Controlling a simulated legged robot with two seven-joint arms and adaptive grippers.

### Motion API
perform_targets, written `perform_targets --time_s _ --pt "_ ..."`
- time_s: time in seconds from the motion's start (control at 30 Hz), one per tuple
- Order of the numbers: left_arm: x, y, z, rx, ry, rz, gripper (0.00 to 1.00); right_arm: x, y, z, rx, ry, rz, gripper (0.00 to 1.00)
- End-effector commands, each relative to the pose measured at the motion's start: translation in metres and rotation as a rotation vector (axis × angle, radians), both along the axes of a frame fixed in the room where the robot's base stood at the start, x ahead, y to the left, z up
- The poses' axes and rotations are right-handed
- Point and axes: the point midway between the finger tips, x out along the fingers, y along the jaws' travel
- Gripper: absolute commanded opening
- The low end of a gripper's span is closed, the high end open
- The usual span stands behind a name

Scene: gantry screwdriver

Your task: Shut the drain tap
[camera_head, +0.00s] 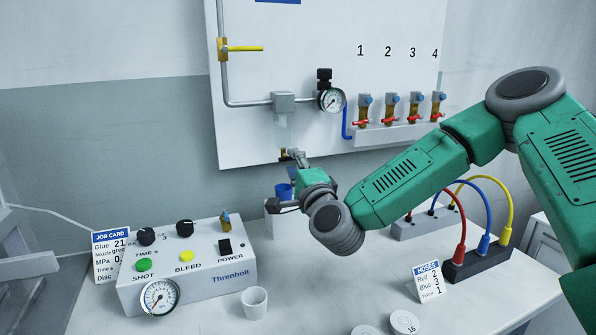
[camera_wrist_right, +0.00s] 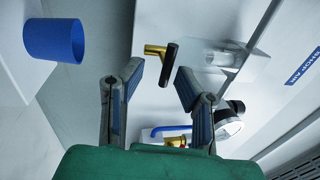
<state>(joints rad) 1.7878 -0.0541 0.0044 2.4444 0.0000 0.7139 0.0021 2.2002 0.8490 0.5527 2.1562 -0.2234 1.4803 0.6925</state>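The drain tap (camera_head: 283,153) is a small brass fitting under the clear bowl (camera_head: 282,130) of the filter on the white panel. In the right wrist view the tap (camera_wrist_right: 155,50) shows its brass body and a dark crossbar handle (camera_wrist_right: 171,63). Nothing is held, and no contact shows. My left gripper is out of view.
A blue cup (camera_head: 283,190) stands on a white block (camera_head: 285,226) below the tap, close to my right gripper. A pressure gauge (camera_head: 332,100) and several red-handled valves (camera_head: 390,121) are to the right. The control box (camera_head: 190,265) and white cup (camera_head: 254,303) are on the table.

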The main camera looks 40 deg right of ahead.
Motion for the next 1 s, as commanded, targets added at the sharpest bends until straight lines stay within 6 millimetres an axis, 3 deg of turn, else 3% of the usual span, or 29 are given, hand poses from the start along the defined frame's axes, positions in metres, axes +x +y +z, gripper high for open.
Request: perform_targets --time_s 0.17,0.4,0.6,1.0 --pt "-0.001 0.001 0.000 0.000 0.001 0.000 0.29 -0.020 0.006 -0.004 0.000 0.002 0.002 0.29" --pt "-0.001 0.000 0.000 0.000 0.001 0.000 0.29 -0.070 0.015 -0.016 0.004 0.005 0.003 0.29" --pt "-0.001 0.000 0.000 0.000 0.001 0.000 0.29 -0.101 0.022 -0.024 0.002 0.007 0.001 0.29" --pt "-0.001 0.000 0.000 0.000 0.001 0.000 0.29 -0.114 0.024 -0.026 0.003 0.004 -0.001 0.29"
